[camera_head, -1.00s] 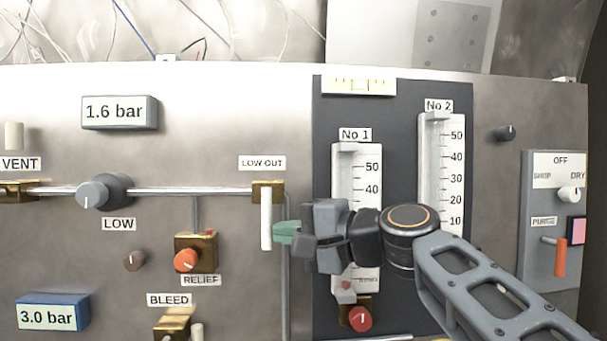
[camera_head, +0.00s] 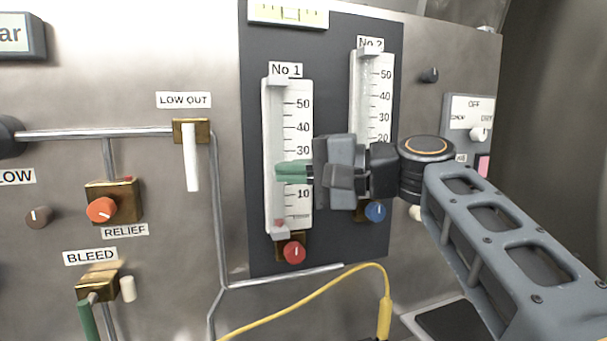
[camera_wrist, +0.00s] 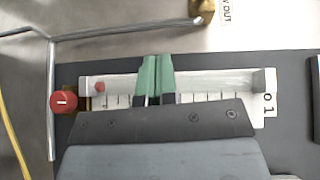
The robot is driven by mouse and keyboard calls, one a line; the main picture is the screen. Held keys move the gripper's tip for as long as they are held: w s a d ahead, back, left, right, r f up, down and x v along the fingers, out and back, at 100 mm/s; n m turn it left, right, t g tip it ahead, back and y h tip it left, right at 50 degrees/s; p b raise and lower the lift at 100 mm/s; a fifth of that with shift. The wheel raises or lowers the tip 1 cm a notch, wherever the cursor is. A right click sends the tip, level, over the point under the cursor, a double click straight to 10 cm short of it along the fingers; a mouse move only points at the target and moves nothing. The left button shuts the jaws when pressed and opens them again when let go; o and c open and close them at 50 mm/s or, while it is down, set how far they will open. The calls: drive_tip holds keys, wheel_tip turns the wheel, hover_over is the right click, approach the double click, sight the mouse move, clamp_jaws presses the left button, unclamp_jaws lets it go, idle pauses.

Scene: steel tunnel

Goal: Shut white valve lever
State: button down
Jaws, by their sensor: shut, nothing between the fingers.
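The white lever (camera_head: 191,158) labelled LOW OUT hangs straight down from its brass valve block (camera_head: 191,131) at left of centre in the head view. A second, short white lever (camera_head: 128,288) is at the BLEED valve at lower left. My gripper (camera_head: 280,171) has green fingertips, shut together and empty, in front of the No 1 gauge (camera_head: 273,105). It is to the right of the LOW OUT lever and apart from it. In the wrist view the green fingertips (camera_wrist: 155,65) lie over the gauge, and a brass block (camera_wrist: 203,9) shows at the top edge.
A metal pipe (camera_head: 219,230) runs down between the LOW OUT lever and the dark gauge board (camera_head: 256,250). A red knob (camera_head: 294,252) and a blue knob (camera_head: 375,211) are below the gauges. A yellow cable (camera_head: 300,305) loops below. The RELIEF knob (camera_head: 101,209) is left of the lever.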

drive_tip(key=shift+v, duration=1.05)
drive_tip(key=w+d+f+m+t+h+p, duration=0.1)
drive_tip(key=w+d+f+h+p, duration=0.2)
drive_tip(key=f, duration=0.6)
drive_tip(key=w+d+f+h, duration=0.1)
drive_tip(key=d+f+h, duration=0.2)
drive_tip(key=f+h, duration=0.45)
drive_tip(key=s+d+f+n+g+h+p, duration=0.2)
drive_tip(key=s+d+f+n+h+p, duration=0.2)
drive_tip(key=s+d+f+p, duration=0.5)
wheel_tip(320, 180, down, 2)
drive_tip(key=s+h+p, duration=0.1)
drive_tip(key=s+h, duration=0.1)
drive_tip(key=shift+s+d+f, duration=0.2)
drive_tip(key=shift+s+f, duration=0.05)
drive_tip(key=shift+s, duration=0.15)
